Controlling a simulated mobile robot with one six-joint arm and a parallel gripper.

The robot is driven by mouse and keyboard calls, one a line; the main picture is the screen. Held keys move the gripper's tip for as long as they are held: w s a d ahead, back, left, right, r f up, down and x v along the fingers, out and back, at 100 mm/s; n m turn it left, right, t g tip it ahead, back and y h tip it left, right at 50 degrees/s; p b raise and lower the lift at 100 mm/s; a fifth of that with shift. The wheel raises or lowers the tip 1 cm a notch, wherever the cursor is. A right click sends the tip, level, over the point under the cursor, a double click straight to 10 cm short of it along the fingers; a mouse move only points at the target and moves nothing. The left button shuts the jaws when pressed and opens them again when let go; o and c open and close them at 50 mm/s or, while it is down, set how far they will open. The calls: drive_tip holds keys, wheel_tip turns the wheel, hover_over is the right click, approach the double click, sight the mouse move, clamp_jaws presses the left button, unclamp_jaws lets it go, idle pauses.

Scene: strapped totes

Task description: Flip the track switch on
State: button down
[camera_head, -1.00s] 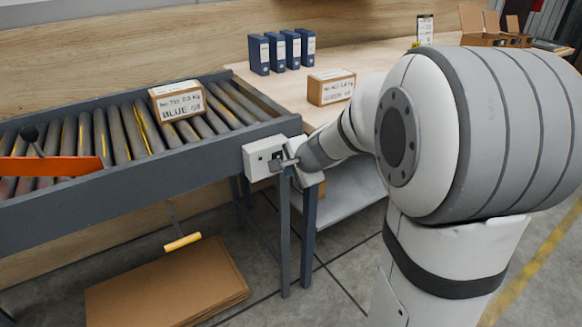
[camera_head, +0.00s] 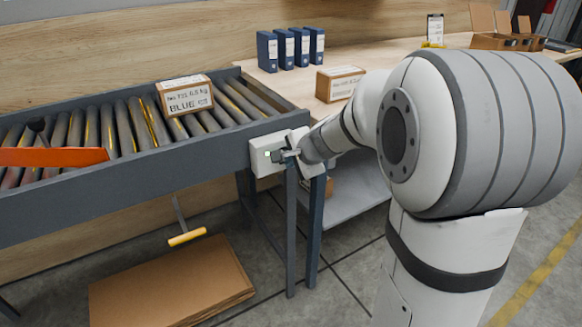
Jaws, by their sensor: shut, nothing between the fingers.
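The track switch (camera_head: 266,154) is a light grey box on the end of the roller track's side rail. A small bright spot shows on its face, and the rest of its face is partly hidden by my gripper. My gripper (camera_head: 281,155) is shut and empty, with its fingertips right at the switch's face. I cannot tell whether they touch it. The roller track (camera_head: 150,172) has a dark grey frame. A carton marked BLUE (camera_head: 185,95) sits on its rollers.
An orange bar (camera_head: 50,157) lies across the track at the left. A wooden table (camera_head: 300,95) behind holds blue binders (camera_head: 290,48) and another carton (camera_head: 338,84). A yellow-handled tool (camera_head: 187,236) hangs below the track, above flat cardboard (camera_head: 172,285). Track legs (camera_head: 291,240) stand below the switch.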

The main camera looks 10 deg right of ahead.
drive_tip(key=shift+r, duration=0.1)
drive_tip(key=shift+r+p, duration=0.7)
drive_tip(key=shift+r, duration=0.1)
drive_tip(key=s+f+p+v, duration=0.1)
drive_tip(key=p+v, duration=0.1)
drive_tip(key=v, duration=1.1)
drive_tip(key=shift+s+d, duration=0.2)
drive_tip(key=shift+d, duration=0.1)
drive_tip(key=shift+f, duration=0.15)
